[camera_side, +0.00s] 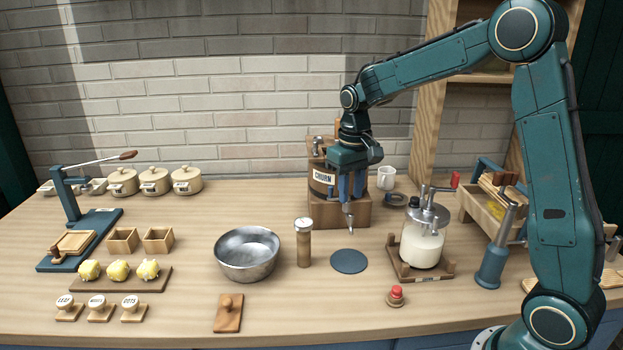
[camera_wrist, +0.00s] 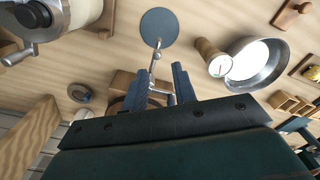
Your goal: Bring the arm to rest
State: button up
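My gripper (camera_side: 351,198) points down in front of the wooden churn (camera_side: 322,181), above the counter. In the wrist view, the two blue fingers of my gripper (camera_wrist: 160,72) stand apart. A metal spout (camera_side: 348,213) shows just below the fingers, and in the wrist view the spout (camera_wrist: 155,70) appears between them. I cannot tell whether the fingers touch it. No object is seen clamped. The churn's front is partly hidden by my gripper. A dark round mat (camera_side: 349,262) lies on the counter below the spout.
A glass jar of white liquid (camera_side: 422,246) stands in a wooden tray to the right. A white mug (camera_side: 386,177) is behind. A wooden shelf post (camera_side: 435,100) rises at the back right.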

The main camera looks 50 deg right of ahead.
jog(key=s+a+r+n+t, duration=0.1)
jog(key=s+a+r, duration=0.2)
jog(key=s+r, duration=0.15)
jog(key=s+a+r+t, duration=0.1)
jog(key=s+a+r, duration=0.1)
jog(key=s+r, duration=0.3)
jog(key=s+a+f+n+t, duration=0.1)
jog(key=s+a+n+t, duration=0.1)
jog(key=s, duration=1.2)
jog(key=shift+s+a+t, duration=0.4)
jog(key=shift+a+t, duration=0.3)
jog(key=shift+a, duration=0.35)
jog(key=shift+o, duration=0.4)
jog(key=shift+w, duration=0.15)
